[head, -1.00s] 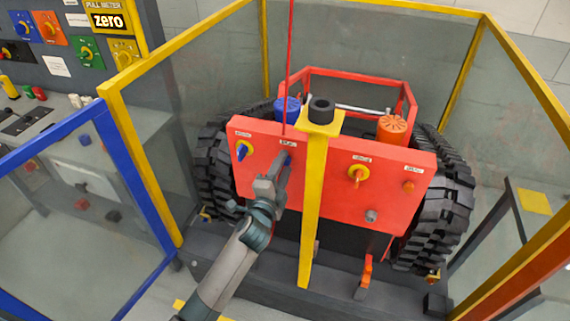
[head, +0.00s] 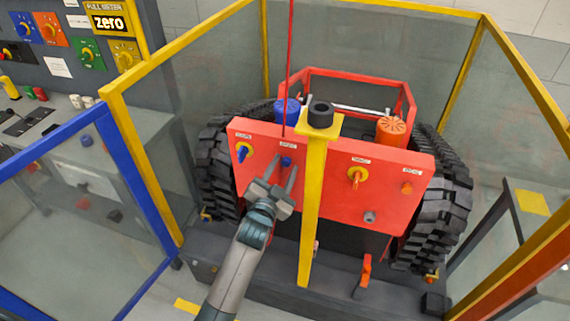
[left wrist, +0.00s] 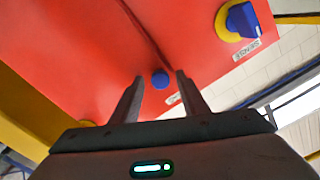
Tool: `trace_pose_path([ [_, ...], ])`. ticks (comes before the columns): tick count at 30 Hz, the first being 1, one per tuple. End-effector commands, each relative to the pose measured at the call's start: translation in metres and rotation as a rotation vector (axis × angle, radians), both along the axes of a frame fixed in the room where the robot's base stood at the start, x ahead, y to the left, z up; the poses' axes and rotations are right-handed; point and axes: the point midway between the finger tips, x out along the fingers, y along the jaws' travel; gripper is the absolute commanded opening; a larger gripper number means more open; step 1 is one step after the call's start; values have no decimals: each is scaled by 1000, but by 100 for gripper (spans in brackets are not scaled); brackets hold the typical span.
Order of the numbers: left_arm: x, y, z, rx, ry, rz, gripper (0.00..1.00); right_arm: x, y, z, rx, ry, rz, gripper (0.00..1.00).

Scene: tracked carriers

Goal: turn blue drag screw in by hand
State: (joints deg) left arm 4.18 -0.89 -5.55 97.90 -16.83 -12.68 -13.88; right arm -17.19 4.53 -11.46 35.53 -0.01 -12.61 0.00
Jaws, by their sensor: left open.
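The blue drag screw (head: 286,161) is a small blue knob on the red front panel (head: 330,180) of the tracked carrier. In the left wrist view the blue screw (left wrist: 160,79) shows between and beyond my fingertips. My left gripper (head: 281,170) is open, its two fingers pointing at the panel, just short of the screw or level with it. In the left wrist view the open fingers (left wrist: 158,82) hold nothing. The small label above the screw is too blurred to read. My right gripper is not in view.
A blue knob on a yellow disc (head: 243,151) sits left of the screw. A yellow post (head: 314,210) stands close on the right. An orange knob on yellow (head: 356,176) lies beyond it. Yellow-framed clear panels and a blue-framed gate (head: 115,150) surround the carrier.

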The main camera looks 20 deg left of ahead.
Motion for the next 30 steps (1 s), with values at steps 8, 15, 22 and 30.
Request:
trace_pose_path([
  [8, 0, 0, 0, 2, 0, 0, 33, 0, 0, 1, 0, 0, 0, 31],
  [15, 0, 0, 1, 3, -1, -1, 7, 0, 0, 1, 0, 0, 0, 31],
  [22, 0, 0, 2, 164, -6, -1, 7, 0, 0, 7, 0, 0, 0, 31],
  [30, 0, 0, 2, 661, -23, -2, 7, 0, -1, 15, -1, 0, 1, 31],
])
